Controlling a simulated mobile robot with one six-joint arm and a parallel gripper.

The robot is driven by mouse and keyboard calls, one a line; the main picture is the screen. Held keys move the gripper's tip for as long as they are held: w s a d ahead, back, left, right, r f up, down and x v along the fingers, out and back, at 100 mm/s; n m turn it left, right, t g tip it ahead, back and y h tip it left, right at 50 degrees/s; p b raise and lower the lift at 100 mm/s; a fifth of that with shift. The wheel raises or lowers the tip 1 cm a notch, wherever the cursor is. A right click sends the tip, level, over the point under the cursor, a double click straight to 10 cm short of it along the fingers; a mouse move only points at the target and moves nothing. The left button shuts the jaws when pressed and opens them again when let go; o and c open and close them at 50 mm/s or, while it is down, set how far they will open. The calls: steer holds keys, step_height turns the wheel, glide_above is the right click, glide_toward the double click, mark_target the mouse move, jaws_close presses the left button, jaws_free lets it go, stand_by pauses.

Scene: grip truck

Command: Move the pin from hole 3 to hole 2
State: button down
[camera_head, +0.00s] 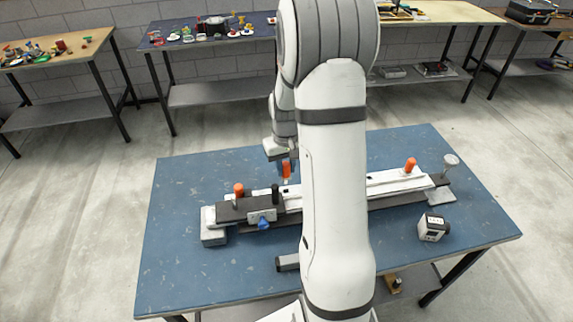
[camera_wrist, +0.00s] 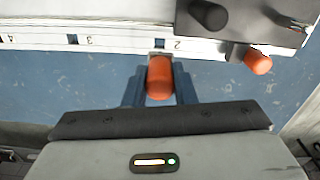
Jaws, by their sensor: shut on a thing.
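My gripper (camera_wrist: 160,92) is shut on an orange pin (camera_wrist: 160,78), which also shows between its fingers in the head view (camera_head: 287,168). The pin's head is at the near edge of the white rail (camera_wrist: 115,42), beside the printed 2. A dark hole 2 (camera_wrist: 158,43) shows just past the pin's head. I cannot tell whether the pin's tip touches the rail. In the head view, my arm hides the middle of the rail.
A third orange pin (camera_head: 410,164) is at the rail's right end. A small white box (camera_head: 433,228) sits on the blue table (camera_head: 190,270). The table's front left is clear.

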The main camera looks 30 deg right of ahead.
mark_target(286, 181)
steer(key=shift+f+b, duration=1.95)
steer(key=shift+f, duration=1.15)
steer(key=c, duration=1.1)
jaws_free()
steer(key=shift+r, duration=0.15)
step_height(286, 181, up, 8)
steer(key=shift+f+b, duration=0.2)
steer(key=shift+b, duration=0.1)
